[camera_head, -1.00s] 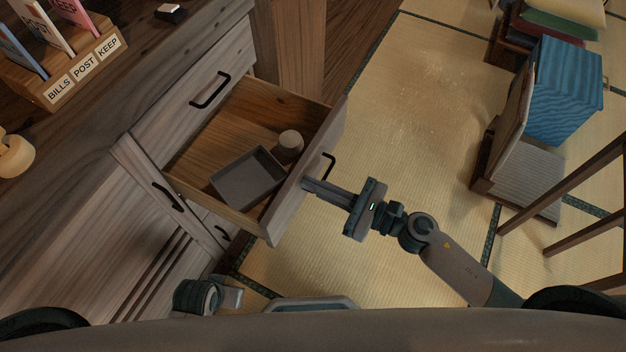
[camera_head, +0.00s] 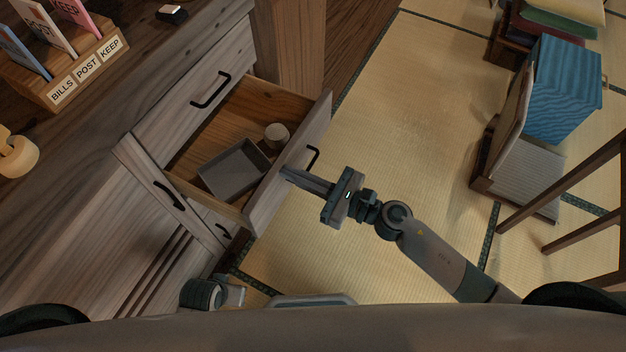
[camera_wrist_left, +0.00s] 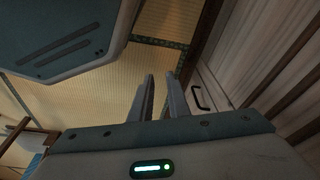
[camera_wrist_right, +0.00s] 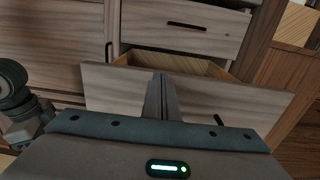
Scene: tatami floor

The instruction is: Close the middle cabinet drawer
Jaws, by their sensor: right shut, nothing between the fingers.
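The middle cabinet drawer (camera_head: 292,165) stands partly open in the head view, with a black handle (camera_head: 313,158) on its front. Inside it lie a grey tray (camera_head: 234,169) and a small round beige object (camera_head: 276,134). My right gripper (camera_head: 287,174) is shut and empty, its fingertips at the outer face of the drawer front, beside the handle. In the right wrist view the shut fingers (camera_wrist_right: 161,82) point at the drawer front (camera_wrist_right: 115,90). My left gripper shows in the left wrist view (camera_wrist_left: 160,90) with its fingers apart, near the lower cabinet and holding nothing.
The upper drawer (camera_head: 196,100) is closed. The cabinet top carries a letter holder (camera_head: 80,75) and a round wooden object (camera_head: 17,155). Tatami between is clear.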

